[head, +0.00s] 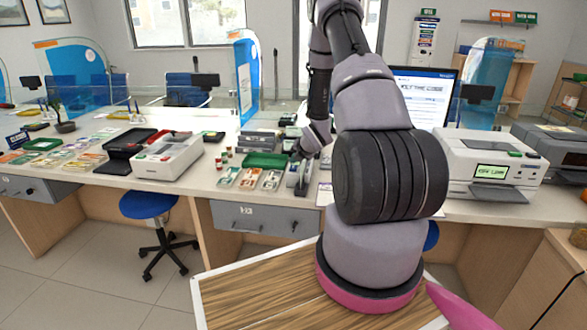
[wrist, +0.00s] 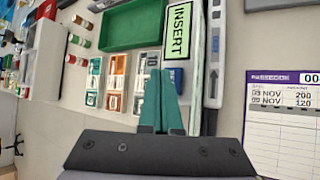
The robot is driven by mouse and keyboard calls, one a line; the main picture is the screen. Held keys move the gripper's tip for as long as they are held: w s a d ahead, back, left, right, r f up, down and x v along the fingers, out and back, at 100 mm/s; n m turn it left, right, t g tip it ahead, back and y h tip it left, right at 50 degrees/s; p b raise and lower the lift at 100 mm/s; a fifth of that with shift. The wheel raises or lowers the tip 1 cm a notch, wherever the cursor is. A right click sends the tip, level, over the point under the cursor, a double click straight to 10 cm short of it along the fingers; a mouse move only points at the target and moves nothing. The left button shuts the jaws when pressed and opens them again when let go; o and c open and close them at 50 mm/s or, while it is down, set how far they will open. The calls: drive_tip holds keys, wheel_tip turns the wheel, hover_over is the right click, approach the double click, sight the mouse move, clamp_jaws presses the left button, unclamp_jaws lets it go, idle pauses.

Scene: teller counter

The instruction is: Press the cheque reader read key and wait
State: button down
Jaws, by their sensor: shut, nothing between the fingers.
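The cheque reader (wrist: 197,60) is a narrow pale unit with a long slot, in the wrist view right of centre. Its green display (wrist: 179,31) reads "INSERT". My gripper (wrist: 160,72) has its two teal fingers shut together with nothing between them, pointing at the reader's area just below the display. Whether the fingertips touch the reader I cannot tell. The read key is not clearly visible; the fingers may cover it. In the head view the reader (head: 299,176) stands on the counter, partly hidden by my gripper (head: 296,156).
A green tray (wrist: 130,24) and several banknote stacks (wrist: 117,80) lie left of the reader. A passbook page (wrist: 283,110) lies to its right. In the head view a white printer (head: 490,165) stands on the right and a white machine (head: 168,158) on the left.

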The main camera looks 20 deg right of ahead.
sight(294, 168)
drive_tip(key=shift+f, duration=0.15)
drive_tip(key=shift+f, duration=0.25)
drive_tip(key=shift+f, duration=0.45)
idle(0.7)
idle(0.4)
drive_tip(key=shift+r, duration=0.85)
drive_tip(key=shift+r, duration=2.55)
